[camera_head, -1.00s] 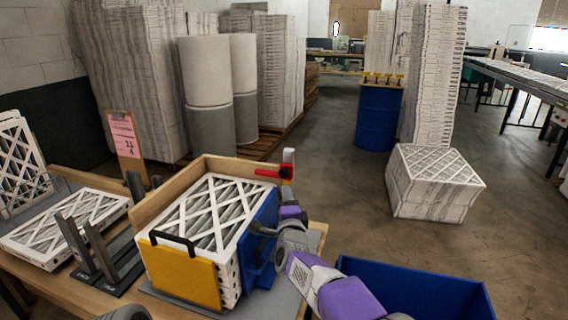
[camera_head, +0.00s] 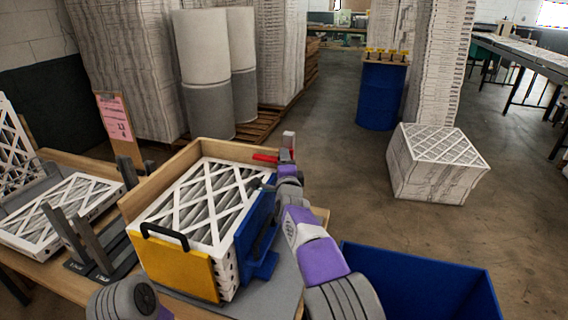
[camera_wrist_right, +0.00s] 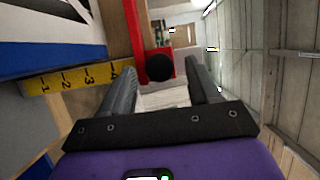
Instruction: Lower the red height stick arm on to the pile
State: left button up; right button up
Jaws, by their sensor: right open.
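The red height stick arm (camera_head: 265,157) reaches left from a pale upright post (camera_head: 288,141) at the back right corner of the wooden box. It stands just beyond the pile of white lattice filters (camera_head: 197,203); I cannot tell the gap to the pile. In the right wrist view the red arm (camera_wrist_right: 138,32) carries a round black knob (camera_wrist_right: 159,67). My right gripper (camera_wrist_right: 162,80) is open, with a finger on either side of the knob, apart from it as far as I can see. My left gripper is out of view; only part of my left arm shows.
A yellow front panel with black handle (camera_head: 172,267) and a blue side piece (camera_head: 257,232) enclose the pile. A yellow scale (camera_wrist_right: 75,79) lies near my right gripper. Grey uprights (camera_head: 92,238) and loose filters (camera_head: 62,212) stand left; a blue bin (camera_head: 425,285) is at right.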

jog(key=shift+w, duration=0.3)
grip_shut()
dwell(0.3)
